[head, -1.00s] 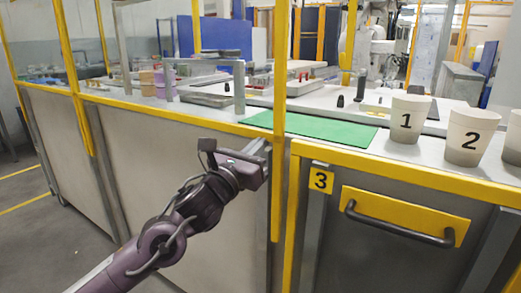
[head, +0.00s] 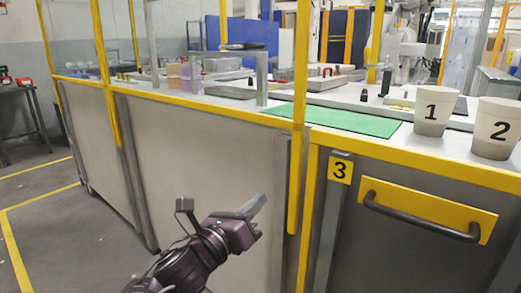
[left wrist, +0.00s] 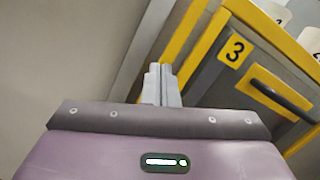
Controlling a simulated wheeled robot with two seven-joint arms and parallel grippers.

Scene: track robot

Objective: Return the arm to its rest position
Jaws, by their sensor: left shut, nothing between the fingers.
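My left gripper (head: 256,207) is low in the head view, in front of the grey cabinet panel and left of the yellow post. Its fingers are together with nothing between them. In the left wrist view its fingers (left wrist: 160,84) are closed and point toward the cabinet front. The rest of my left arm (head: 190,262) comes in from the bottom edge. My right gripper is not in view.
The cabinet panel (head: 205,170) and a yellow post (head: 299,120) stand close beyond my left gripper. A drawer handle (head: 420,217) sticks out at right. Cups 1 (head: 434,110) and 2 (head: 496,128) and a green mat (head: 335,119) are on the worktop. The floor (head: 70,225) at left is clear.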

